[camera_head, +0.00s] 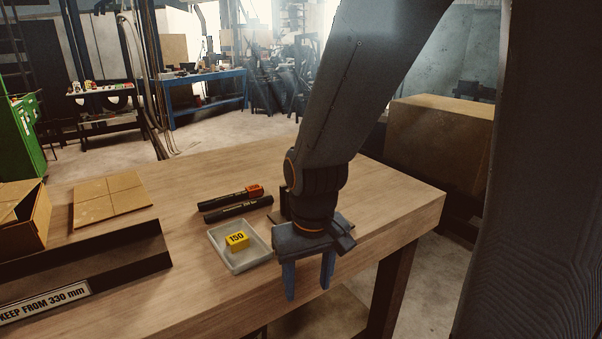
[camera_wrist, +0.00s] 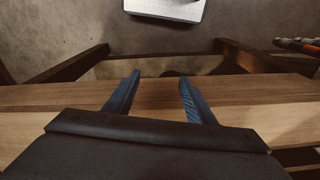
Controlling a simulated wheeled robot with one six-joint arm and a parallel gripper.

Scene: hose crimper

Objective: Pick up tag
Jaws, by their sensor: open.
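A yellow tag (camera_head: 237,240) marked "150" lies in a shallow pale tray (camera_head: 257,263) on the wooden table. An orange-red tag (camera_head: 254,191) is at the right end of a black hose at the back; I cannot tell which tag is meant. My gripper (camera_head: 308,291) is open and empty, pointing down at the table's front edge, to the right of the tray. In the wrist view its two blue fingers (camera_wrist: 160,85) are apart over the table edge, with nothing between them. Neither tag shows in the wrist view.
A second black hose (camera_head: 238,210) lies behind the tray. A long dark bin (camera_head: 120,250) labelled "KEEP FROM 330 mm", a flat cardboard piece (camera_head: 110,196) and an open carton (camera_head: 20,217) are on the left. A large box (camera_head: 440,140) stands beyond the table. The table's right end is mostly clear.

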